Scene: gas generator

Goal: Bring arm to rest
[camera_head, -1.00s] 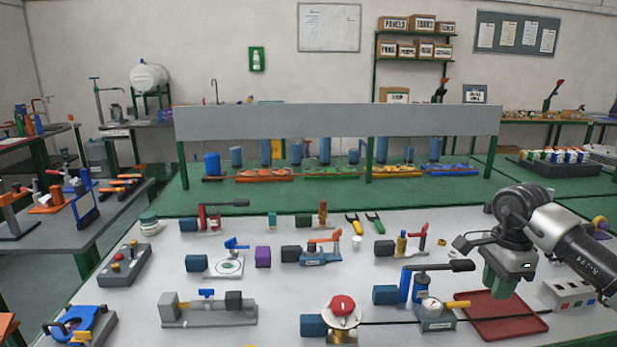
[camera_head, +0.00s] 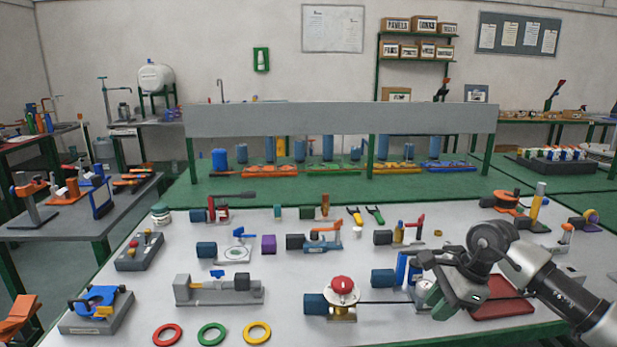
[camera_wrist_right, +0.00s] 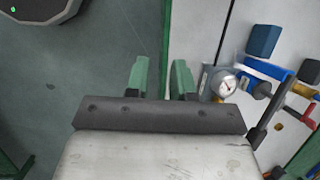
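My right gripper (camera_head: 440,303) is low over the right front of the white workbench (camera_head: 130,295), with its arm coming in from the right. It covers part of the pressure gauge unit (camera_head: 424,290) and of the red tray (camera_head: 505,308). In the right wrist view its two green fingers (camera_wrist_right: 160,82) stand apart with nothing between them, so it is open and empty. The round gauge (camera_wrist_right: 224,86) shows just right of the fingers there. My left gripper is not in view.
A valve with a red knob (camera_head: 342,290) and a thin black rod lie left of my right gripper. Red (camera_head: 167,335), green (camera_head: 211,334) and yellow (camera_head: 257,333) rings lie at the front edge. A green-topped bench with a grey panel (camera_head: 340,119) stands behind.

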